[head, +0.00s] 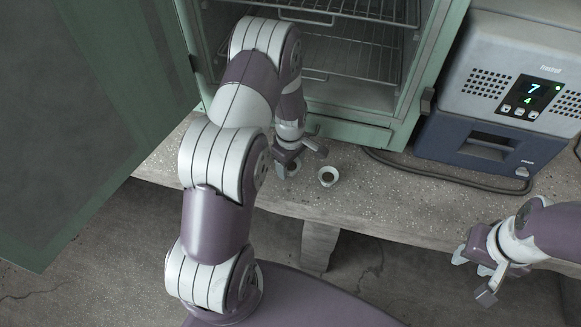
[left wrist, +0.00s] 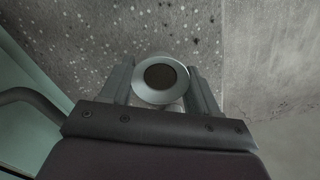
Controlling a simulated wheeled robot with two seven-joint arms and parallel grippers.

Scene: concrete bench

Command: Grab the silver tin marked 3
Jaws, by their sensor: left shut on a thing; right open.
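My left gripper (head: 290,163) is low over the bench in front of the open cabinet. It is shut on a small round silver tin (left wrist: 160,77), which has a pale rim and a dark middle. In the left wrist view the tin sits between the two fingers. No number can be read on either tin. My right gripper (head: 475,276) is open and empty, in front of the bench at the right.
The green cabinet (head: 345,131) stands open at the back, with wire racks (head: 350,60) inside and its door (head: 85,130) swung out left. A grey and blue device (head: 480,140) with a lit display stands right. A dark cable (head: 440,178) crosses the concrete bench (head: 390,205).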

